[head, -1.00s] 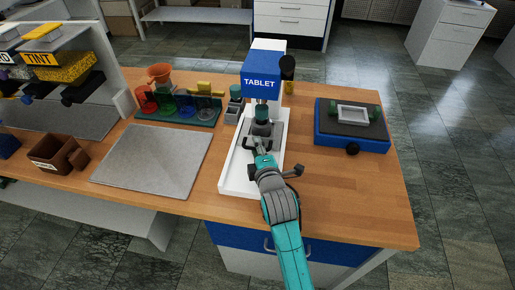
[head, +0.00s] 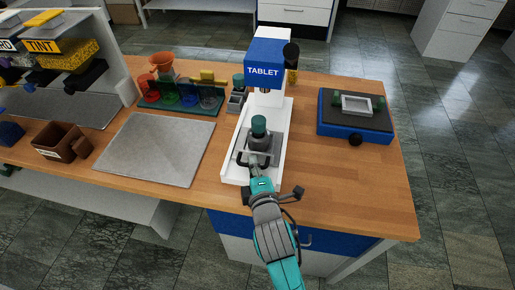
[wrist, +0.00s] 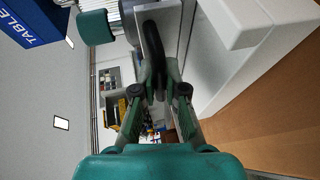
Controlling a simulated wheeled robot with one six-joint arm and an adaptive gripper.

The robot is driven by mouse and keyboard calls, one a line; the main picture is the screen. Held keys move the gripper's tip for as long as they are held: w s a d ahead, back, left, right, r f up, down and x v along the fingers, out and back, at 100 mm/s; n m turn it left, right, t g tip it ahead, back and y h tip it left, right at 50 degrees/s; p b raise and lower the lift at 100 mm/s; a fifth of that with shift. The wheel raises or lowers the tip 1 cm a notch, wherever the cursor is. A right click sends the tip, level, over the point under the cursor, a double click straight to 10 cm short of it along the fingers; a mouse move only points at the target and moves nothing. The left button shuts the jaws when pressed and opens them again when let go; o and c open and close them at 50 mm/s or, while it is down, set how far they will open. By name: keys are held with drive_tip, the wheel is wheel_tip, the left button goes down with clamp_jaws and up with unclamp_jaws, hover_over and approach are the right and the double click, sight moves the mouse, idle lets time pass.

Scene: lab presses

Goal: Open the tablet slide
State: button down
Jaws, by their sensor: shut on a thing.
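The tablet press has a blue head (head: 266,70) marked TABLET and a long white base (head: 279,140) in the head view. A grey slide plate (head: 273,134) lies on the base, carrying a grey die with a teal top (head: 259,125). The slide sits toward the front of the base, out from under the press head. Its dark handle (head: 241,157) faces me. My gripper (head: 256,172) is shut on this handle, and the fingers close around the black bar (wrist: 152,45) in the wrist view. The fingertips are partly hidden by the handle.
A grey mat (head: 150,149) and a brown box (head: 58,142) lie to the left. The wooden bench front right is clear.

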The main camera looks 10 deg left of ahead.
drive_tip(key=shift+s+a, duration=0.1)
drive_tip(key=shift+s, duration=1.4)
drive_tip(key=c, duration=1.2)
unclamp_jaws()
drive_tip(key=v, duration=1.2)
